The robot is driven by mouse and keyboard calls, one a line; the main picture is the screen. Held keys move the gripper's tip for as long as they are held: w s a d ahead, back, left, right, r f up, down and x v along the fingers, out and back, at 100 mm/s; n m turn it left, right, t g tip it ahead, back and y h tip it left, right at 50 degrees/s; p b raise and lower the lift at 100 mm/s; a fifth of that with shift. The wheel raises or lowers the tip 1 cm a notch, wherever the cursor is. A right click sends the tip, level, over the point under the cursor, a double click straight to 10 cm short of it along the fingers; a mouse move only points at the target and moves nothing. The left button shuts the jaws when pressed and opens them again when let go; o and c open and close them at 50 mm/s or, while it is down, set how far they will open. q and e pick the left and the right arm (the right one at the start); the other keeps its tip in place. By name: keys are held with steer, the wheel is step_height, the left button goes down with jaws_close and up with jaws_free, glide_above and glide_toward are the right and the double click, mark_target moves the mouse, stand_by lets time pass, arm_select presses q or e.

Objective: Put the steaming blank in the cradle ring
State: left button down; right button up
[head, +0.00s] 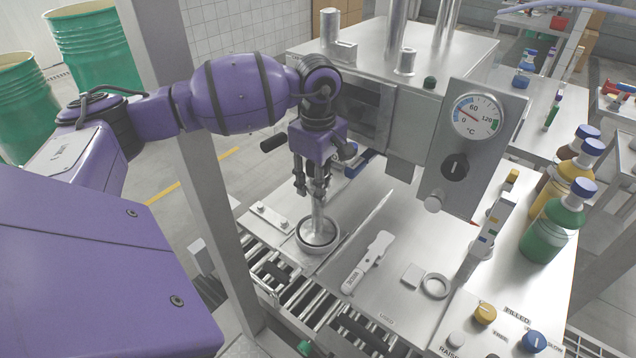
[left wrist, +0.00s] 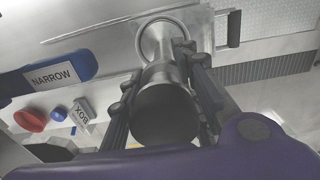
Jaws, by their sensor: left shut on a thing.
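My left gripper (head: 315,194) points down and is shut on a slim steel cylindrical piece, which I take as the blank (head: 318,225). Its lower end is within the outline of a round metal ring with a dark inside (head: 304,247). I cannot tell whether it touches the bottom. In the left wrist view, the fingers hold the blank (left wrist: 160,75), with its dark end facing the camera and the pale ring (left wrist: 143,42) around its far end. I cannot make out steam. A smaller flat ring (head: 428,291) lies on the bench to the right. My right gripper is not in view.
A steel machine housing with a temperature dial (head: 479,116) stands behind and right of the gripper. A white handheld instrument (head: 368,264) lies on the bench. A roller conveyor (head: 300,292) runs along the front. Bottles (head: 553,229) stand at the right. A grey post (head: 205,180) rises at left.

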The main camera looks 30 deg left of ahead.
arm_select(q)
steer(key=shift+f, duration=0.15)
steer(key=c, duration=1.3)
jaws_free()
step_height(320, 180, up, 12)
steer(key=shift+s+r+b, duration=0.1)
steer(key=shift+r+b, duration=0.1)
steer(key=shift+b, duration=0.3)
